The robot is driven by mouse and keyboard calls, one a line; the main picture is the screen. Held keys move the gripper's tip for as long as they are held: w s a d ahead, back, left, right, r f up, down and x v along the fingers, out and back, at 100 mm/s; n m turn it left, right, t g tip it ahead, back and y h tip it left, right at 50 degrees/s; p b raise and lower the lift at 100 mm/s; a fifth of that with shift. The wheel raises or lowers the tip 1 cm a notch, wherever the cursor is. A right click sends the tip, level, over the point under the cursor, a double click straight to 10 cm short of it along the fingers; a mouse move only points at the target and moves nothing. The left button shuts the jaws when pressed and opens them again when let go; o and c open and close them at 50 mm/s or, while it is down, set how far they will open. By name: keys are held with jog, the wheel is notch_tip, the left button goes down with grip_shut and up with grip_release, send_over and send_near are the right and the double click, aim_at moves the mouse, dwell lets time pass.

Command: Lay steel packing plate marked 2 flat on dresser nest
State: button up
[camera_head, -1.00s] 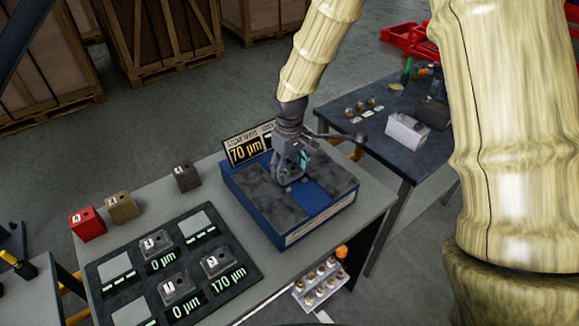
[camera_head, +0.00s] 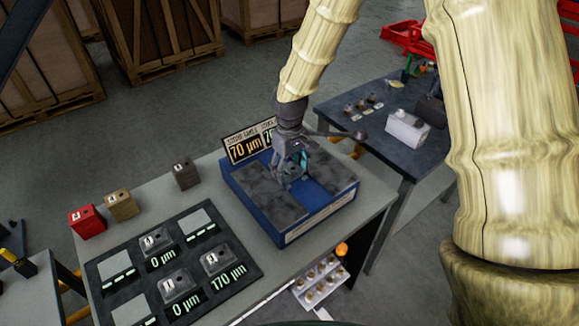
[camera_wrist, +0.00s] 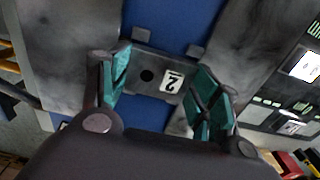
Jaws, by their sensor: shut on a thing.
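The steel packing plate marked 2 (camera_wrist: 147,76) is a dark plate with a round hole and a white "2" label. My gripper (camera_wrist: 162,86) is shut on it, with teal-padded fingers at its two sides. In the head view my gripper (camera_head: 290,174) is over the middle of the blue dresser (camera_head: 318,222). The plate lies over the dresser's blue central strip, close to two small dark blocks (camera_wrist: 140,34). I cannot tell whether it touches the strip. The nest surface under the plate is hidden.
Grey slabs (camera_head: 262,200) flank the strip. A display (camera_head: 246,147) reading 70 µm stands behind the dresser. A dark mat (camera_head: 160,245) at left holds several plates beside readouts. Red, tan and dark blocks (camera_head: 123,207) stand behind it. Another table (camera_head: 385,140) is at right.

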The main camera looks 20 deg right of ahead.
jog(key=shift+f, duration=0.1)
jog(key=o, duration=1.4)
notch_tip(320, 180, up, 12)
notch_tip(320, 180, up, 6)
jog(key=p, duration=0.5)
jog(key=shift+p, duration=0.3)
